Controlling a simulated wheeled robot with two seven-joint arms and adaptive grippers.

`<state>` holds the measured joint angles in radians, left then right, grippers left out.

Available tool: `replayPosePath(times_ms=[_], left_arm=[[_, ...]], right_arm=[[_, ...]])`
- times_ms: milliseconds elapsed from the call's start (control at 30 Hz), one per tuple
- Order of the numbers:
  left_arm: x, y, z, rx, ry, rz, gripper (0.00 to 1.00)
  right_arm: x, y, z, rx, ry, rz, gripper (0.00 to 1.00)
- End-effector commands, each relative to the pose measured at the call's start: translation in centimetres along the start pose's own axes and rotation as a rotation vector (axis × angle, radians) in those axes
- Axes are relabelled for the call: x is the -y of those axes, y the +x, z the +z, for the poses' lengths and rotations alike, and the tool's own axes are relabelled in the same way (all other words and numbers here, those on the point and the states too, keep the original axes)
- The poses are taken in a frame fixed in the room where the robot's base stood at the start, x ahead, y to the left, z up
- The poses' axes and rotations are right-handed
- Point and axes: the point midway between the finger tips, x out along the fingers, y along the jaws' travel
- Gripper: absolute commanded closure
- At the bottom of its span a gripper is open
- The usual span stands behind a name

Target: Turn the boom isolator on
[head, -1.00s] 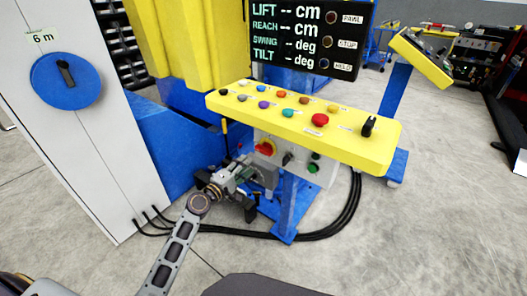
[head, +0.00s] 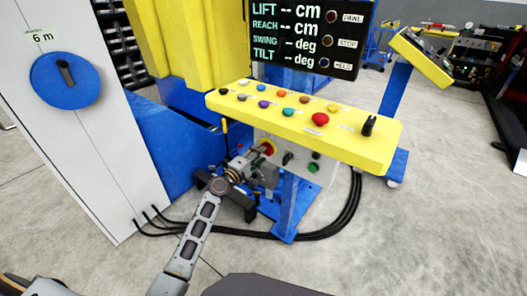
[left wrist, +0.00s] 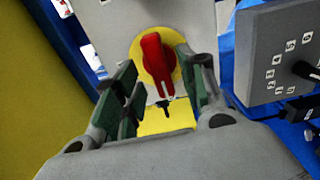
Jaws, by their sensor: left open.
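The boom isolator is a red rotary handle (left wrist: 155,60) on a yellow round plate (left wrist: 176,72), on a pale box below the yellow console. In the left wrist view the handle stands nearly upright, slightly tilted, just beyond the fingertips. In the head view the red handle (head: 267,148) is partly hidden by my gripper. My left gripper (left wrist: 160,95) is open, its green-padded fingers one on each side of the handle's line; I cannot tell whether they touch it. It also shows in the head view (head: 256,165). My right gripper is not in view.
The yellow console (head: 330,130) with several buttons overhangs the isolator box. A grey box with a numbered dial (left wrist: 290,55) stands close to the right of the gripper. A blue post (head: 290,205) and black cables (head: 340,222) are near the floor. A grey cabinet (head: 85,140) stands left.

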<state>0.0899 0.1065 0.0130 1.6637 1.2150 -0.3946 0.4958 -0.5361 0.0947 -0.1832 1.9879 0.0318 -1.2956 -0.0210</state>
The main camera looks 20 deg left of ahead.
Motion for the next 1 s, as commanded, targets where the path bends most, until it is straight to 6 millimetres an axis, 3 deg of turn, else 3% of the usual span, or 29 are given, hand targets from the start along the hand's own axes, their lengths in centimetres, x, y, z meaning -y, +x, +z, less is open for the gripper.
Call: replayPosePath(times_ms=[400,900,1000], left_arm=[[0.0,3.2,0.0,0.000,0.000,0.000,0.59],[0.0,3.9,0.0,0.000,0.001,0.000,0.59],[0.0,3.9,0.0,0.000,0.001,0.000,0.69]], right_arm=[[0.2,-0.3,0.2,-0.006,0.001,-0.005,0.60],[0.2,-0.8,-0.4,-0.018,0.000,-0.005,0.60],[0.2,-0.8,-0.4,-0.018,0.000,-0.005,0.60]])
